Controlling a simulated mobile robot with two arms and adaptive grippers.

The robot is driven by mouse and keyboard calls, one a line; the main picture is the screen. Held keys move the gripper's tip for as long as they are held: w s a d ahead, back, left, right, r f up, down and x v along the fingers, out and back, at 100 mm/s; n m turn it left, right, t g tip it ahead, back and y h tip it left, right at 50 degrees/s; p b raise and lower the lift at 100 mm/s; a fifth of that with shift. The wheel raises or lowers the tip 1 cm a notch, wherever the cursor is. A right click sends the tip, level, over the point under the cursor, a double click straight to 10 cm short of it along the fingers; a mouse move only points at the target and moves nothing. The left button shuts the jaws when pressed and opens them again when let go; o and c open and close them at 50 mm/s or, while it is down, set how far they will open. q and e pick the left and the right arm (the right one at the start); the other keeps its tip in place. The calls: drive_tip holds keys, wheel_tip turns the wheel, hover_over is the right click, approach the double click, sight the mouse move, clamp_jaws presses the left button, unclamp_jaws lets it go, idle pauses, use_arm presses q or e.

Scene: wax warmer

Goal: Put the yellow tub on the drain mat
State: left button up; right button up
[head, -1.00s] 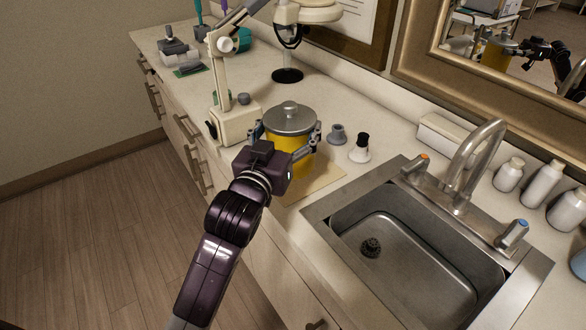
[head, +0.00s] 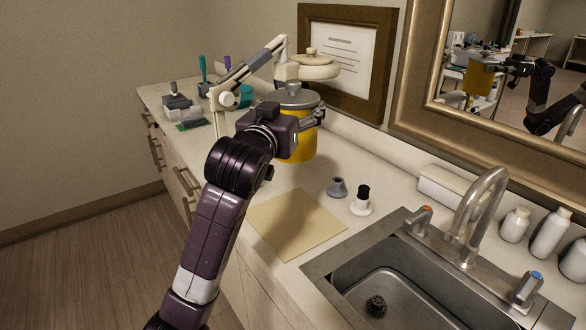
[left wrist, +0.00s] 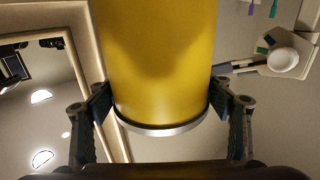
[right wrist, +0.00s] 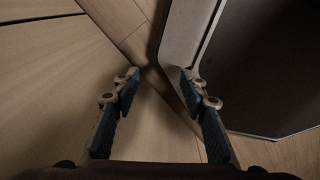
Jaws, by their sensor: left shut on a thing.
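The yellow tub (head: 301,146) has a grey metal lid with a knob. It is upright in the air above the counter, behind a flat tan square mat (head: 297,222). My left gripper (head: 292,117) is shut around the tub's side; one finger shows at its right. In the left wrist view the tub (left wrist: 157,60) sits between both fingers. The tan mat is bare and bears a shadow; I cannot tell if it is the drain mat. My right gripper (right wrist: 160,88) is open and empty above the wood floor, outside the head view.
A grey cup (head: 337,187) and a black-topped white bottle (head: 361,202) stand right of the tan mat. The sink (head: 420,285) and faucet (head: 475,205) are at the front right. A jointed lamp arm (head: 250,68) rises behind my left gripper.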

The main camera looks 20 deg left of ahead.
use_arm(q)
wheel_tip(320, 180, down, 19)
drive_tip(key=b, duration=0.1)
drive_tip(key=shift+f, duration=0.2)
idle(0.4)
drive_tip(key=o, duration=1.8)
drive_tip(key=shift+f, duration=0.35)
drive_tip(key=shift+o, duration=1.4)
drive_tip(key=shift+s+r, duration=0.1)
drive_tip(key=shift+s, duration=0.05)
drive_tip(key=s+p, duration=0.2)
drive_tip(key=s, duration=1)
drive_tip(key=shift+p, duration=0.35)
